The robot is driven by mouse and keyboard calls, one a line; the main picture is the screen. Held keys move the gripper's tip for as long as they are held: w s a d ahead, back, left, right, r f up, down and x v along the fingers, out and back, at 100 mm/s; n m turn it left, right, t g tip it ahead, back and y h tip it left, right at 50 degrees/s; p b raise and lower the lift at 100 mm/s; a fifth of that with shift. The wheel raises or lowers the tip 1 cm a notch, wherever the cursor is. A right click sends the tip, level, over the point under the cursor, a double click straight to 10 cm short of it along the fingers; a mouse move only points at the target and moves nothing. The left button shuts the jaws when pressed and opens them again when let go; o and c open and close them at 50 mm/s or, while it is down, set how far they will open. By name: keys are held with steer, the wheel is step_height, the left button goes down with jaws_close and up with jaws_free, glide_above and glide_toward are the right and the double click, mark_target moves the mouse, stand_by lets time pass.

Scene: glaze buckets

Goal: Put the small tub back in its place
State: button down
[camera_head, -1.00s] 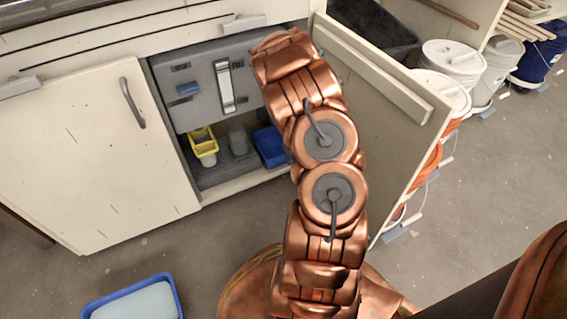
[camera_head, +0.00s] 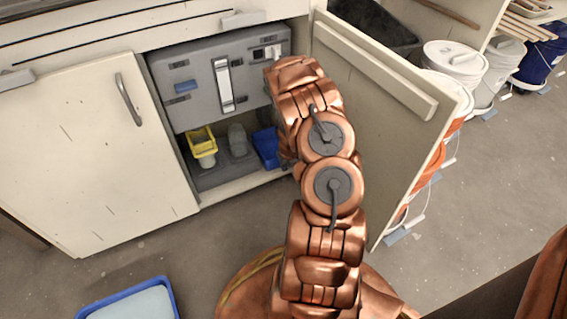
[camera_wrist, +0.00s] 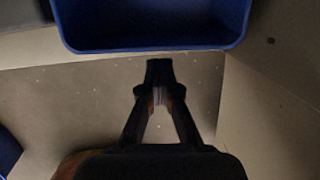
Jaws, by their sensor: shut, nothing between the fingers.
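A small blue tub (camera_head: 266,147) stands in the open cabinet at the right of its floor, partly hidden by my arm. In the wrist view a blue tub (camera_wrist: 150,42) fills the top, its near side just beyond my fingertips. My gripper (camera_wrist: 159,68) is shut and empty, in front of that tub's near edge; I cannot tell whether it touches. A small yellow tub (camera_head: 202,147) and a grey tub (camera_head: 238,141) stand to the left of the blue one. My gripper is hidden behind my arm in the head view.
A grey panel (camera_head: 205,85) with a pale latch hangs above the tubs. The open cabinet door (camera_head: 385,120) stands close to the right of my arm. A blue-rimmed tray (camera_head: 168,287) lies on the floor at lower left. Several buckets (camera_head: 455,57) stand at right.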

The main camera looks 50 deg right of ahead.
steer(key=shift+w+d, duration=0.25)
steer(key=shift+w, duration=0.35)
steer(key=shift+w, duration=0.1)
